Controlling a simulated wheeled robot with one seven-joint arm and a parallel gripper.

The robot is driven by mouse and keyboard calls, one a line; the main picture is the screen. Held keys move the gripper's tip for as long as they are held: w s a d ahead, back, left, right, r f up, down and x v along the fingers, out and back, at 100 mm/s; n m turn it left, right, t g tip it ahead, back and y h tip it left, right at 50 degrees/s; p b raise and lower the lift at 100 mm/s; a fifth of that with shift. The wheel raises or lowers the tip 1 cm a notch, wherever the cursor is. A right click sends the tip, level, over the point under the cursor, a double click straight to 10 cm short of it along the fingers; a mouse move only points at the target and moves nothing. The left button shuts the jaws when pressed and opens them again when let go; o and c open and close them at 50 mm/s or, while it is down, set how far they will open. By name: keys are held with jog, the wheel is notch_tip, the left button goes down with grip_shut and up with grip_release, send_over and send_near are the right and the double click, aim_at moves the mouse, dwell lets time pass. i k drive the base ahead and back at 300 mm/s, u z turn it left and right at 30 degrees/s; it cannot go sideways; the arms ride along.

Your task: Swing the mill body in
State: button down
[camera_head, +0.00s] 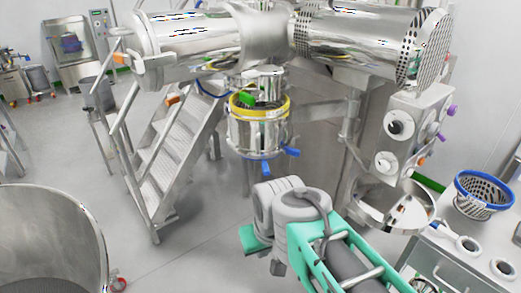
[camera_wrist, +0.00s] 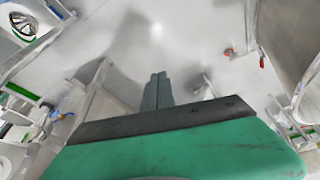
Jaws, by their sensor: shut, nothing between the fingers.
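A polished steel cylinder (camera_head: 258,130) with a yellow ring (camera_head: 260,105) and blue handles hangs under the horizontal steel machine in the head view. I take it to be the mill body, but cannot be sure. A green handle or lever shows at its top. My gripper shows in the wrist view (camera_wrist: 157,78) with its two dark fingers together and nothing between them, over bare floor. In the head view my wrist is below and in front of the cylinder, apart from it; the fingertips are hidden there.
A large open steel vessel (camera_head: 45,240) stands at lower left. Steel stairs (camera_head: 172,150) stand behind. A control box (camera_head: 405,130) with knobs is at right, above a shiny steel bowl (camera_head: 390,207). A bench at far right holds a blue-rimmed basket (camera_head: 483,196). Floor between vessel and stairs is clear.

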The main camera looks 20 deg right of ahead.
aim_at(252, 137)
jog(key=k, duration=0.45)
jog(key=u, duration=2.1)
jog(key=k, duration=0.7)
jog(key=z, duration=0.95)
jog(key=i, duration=0.5)
